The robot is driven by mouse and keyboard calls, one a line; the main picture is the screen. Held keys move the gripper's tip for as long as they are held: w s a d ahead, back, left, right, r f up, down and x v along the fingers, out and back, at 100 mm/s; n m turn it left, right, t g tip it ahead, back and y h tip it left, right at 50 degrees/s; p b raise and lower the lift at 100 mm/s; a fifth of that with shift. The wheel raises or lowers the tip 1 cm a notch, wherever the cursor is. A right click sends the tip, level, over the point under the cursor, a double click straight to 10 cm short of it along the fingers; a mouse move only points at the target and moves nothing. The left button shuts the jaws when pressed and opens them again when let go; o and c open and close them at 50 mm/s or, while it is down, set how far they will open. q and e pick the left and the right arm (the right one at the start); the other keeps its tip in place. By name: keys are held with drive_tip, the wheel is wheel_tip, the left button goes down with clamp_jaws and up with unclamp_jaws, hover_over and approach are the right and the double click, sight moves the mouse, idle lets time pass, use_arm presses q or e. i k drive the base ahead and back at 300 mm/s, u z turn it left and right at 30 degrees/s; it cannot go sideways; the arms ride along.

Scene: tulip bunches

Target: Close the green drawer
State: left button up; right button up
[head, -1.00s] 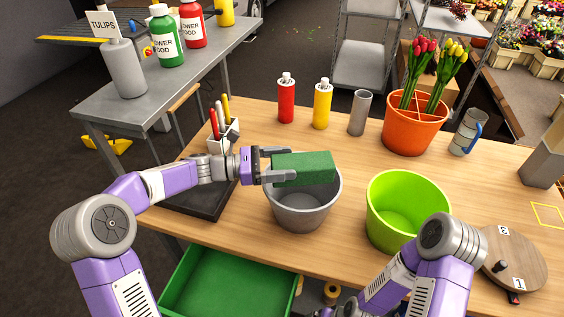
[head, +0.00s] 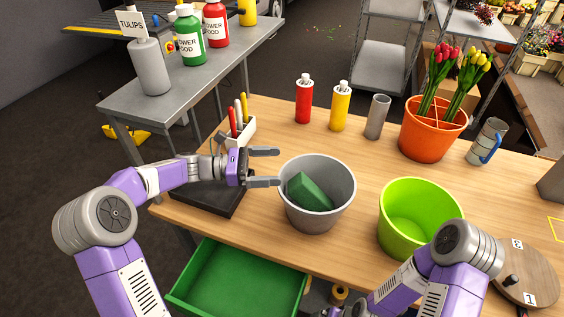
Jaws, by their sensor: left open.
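The green drawer (head: 240,281) stands pulled out below the front edge of the wooden table, at the bottom of the head view. Its inside shows empty where visible; its front is cut off by the frame. My left gripper (head: 278,167) is open and empty, above the table beside the left rim of a grey bucket (head: 318,214). A green foam block (head: 308,192) lies tilted inside that bucket. My right arm comes in at the bottom right; its gripper is out of sight.
A lime green bucket (head: 420,212) stands right of the grey one. An orange pot (head: 432,134) with tulips, a red bottle (head: 304,102), a yellow bottle (head: 340,108) and a grey cylinder (head: 377,117) stand behind. A tool holder (head: 240,131) and a round turntable (head: 518,272) flank them.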

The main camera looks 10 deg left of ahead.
sight(220, 280)
drive_tip(key=k, duration=1)
